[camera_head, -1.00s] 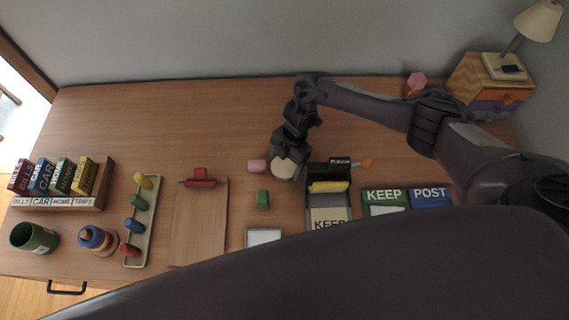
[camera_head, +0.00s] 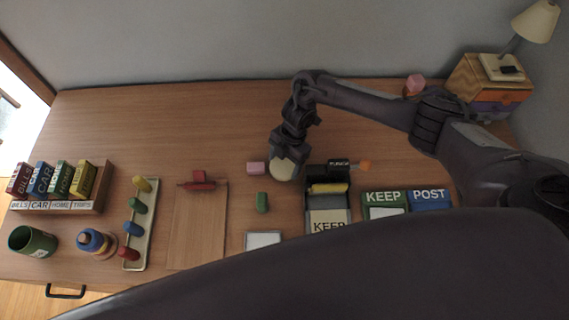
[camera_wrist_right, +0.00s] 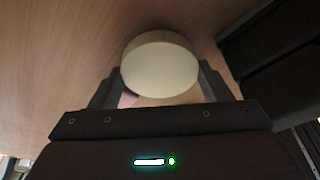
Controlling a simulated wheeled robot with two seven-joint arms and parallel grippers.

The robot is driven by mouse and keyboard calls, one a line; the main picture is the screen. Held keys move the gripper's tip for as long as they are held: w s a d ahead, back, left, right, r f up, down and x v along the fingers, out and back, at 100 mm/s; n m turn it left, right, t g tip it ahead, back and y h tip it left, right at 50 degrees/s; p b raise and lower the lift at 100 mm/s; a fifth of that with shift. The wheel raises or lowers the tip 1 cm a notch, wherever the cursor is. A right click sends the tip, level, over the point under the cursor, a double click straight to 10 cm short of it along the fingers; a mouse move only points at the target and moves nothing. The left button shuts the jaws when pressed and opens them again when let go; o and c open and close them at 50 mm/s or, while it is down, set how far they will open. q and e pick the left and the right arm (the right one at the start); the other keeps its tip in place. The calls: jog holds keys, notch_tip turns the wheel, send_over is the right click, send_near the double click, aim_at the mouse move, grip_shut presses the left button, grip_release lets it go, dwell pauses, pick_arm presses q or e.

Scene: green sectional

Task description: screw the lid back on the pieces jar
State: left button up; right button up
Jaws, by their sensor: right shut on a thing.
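A round cream lid (camera_head: 281,171) shows in the head view near the middle of the desk, just right of a pink block. My right gripper (camera_head: 286,160) is over it and shut on it. In the right wrist view the lid (camera_wrist_right: 160,66) sits between the two fingers (camera_wrist_right: 160,88), with its flat face and rim showing. I cannot make out a jar body under the lid, nor whether the two touch. My left gripper is not in view.
A pink block (camera_head: 257,168) and a green block (camera_head: 262,202) lie close by. A dark organiser (camera_head: 341,214) stands just right of the gripper. A wooden board (camera_head: 197,235) lies to the left.

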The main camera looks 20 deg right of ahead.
notch_tip(320, 180, up, 9)
notch_tip(320, 180, up, 10)
jog(key=p, duration=0.1)
send_over(285, 164)
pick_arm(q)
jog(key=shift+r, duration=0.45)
pick_arm(e)
jog(key=shift+s+a+f, duration=0.1)
jog(key=shift+s+f, duration=0.05)
pick_arm(q)
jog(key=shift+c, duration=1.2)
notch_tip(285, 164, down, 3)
jog(key=b, duration=0.3)
pick_arm(e)
jog(key=d+r+m+t+h, duration=0.1)
jog(key=r+m, duration=0.3)
jog(key=m, duration=0.8)
jog(key=d+r+m+t+h, duration=0.1)
jog(key=d+r+m+t, duration=0.2)
jog(key=m, duration=0.8)
jog(key=shift+w+d+r+m+t+h, duration=0.25)
jog(key=shift+d+r+m+t+h, duration=0.15)
jog(key=shift+d+r, duration=0.45)
jog(key=shift+a, duration=0.1)
